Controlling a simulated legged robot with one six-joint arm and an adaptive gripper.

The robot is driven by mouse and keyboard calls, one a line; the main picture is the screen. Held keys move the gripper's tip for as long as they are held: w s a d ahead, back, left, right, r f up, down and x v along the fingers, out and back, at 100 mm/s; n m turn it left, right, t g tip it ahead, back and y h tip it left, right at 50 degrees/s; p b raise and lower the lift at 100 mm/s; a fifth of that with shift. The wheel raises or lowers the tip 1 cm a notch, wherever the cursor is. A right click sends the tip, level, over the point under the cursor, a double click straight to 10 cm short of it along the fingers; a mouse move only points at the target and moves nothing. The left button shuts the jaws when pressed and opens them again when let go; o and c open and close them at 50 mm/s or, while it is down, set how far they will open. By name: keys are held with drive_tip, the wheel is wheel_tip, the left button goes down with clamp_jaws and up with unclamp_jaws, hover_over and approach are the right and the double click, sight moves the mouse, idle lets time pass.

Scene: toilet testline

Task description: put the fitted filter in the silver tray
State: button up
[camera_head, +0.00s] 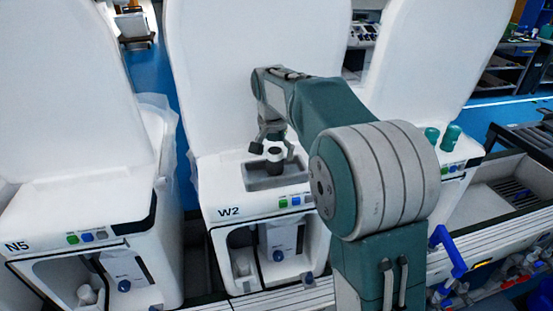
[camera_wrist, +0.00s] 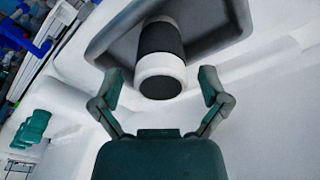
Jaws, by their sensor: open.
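A grey metal tray (camera_head: 262,184) is set into the top of the unit marked W2; it also shows at the top of the wrist view (camera_wrist: 222,22). A dark cylinder with a white band (camera_head: 274,152), likely the filter, is upright at the tray. In the wrist view the cylinder (camera_wrist: 160,68) has its white end toward me and its dark body over the tray; its base contact is hard to see. My gripper (camera_head: 273,154) is open, with fingers spread to either side of the cylinder; the wrist view shows gaps between it and both fingertips (camera_wrist: 160,86).
White unit N5 (camera_head: 85,195) stands left, and another unit at right carries two teal cylinders (camera_head: 441,138). Tall white raised lids (camera_head: 255,75) stand behind. W2's front has coloured buttons (camera_head: 295,201) and an open bay with a blue knob (camera_head: 278,255).

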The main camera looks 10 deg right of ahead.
drive_tip(key=r, duration=0.6)
drive_tip(key=s+r, duration=0.1)
drive_tip(key=r, duration=0.3)
drive_tip(key=shift+a, duration=0.35)
drive_tip(key=shift+s+r, duration=0.2)
drive_tip(key=shift+s, duration=0.05)
drive_tip(key=s+n+t, duration=0.2)
drive_tip(key=s+n, duration=0.2)
drive_tip(key=s, duration=1.1)
drive_tip(key=s+f+n+t, duration=0.2)
drive_tip(key=s+f, duration=0.8)
drive_tip(key=s, duration=0.3)
drive_tip(key=shift+s+d+n+y, duration=0.25)
drive_tip(key=shift+d+n+y, duration=0.05)
drive_tip(key=shift+n+y, duration=0.1)
drive_tip(key=shift+f, duration=0.1)
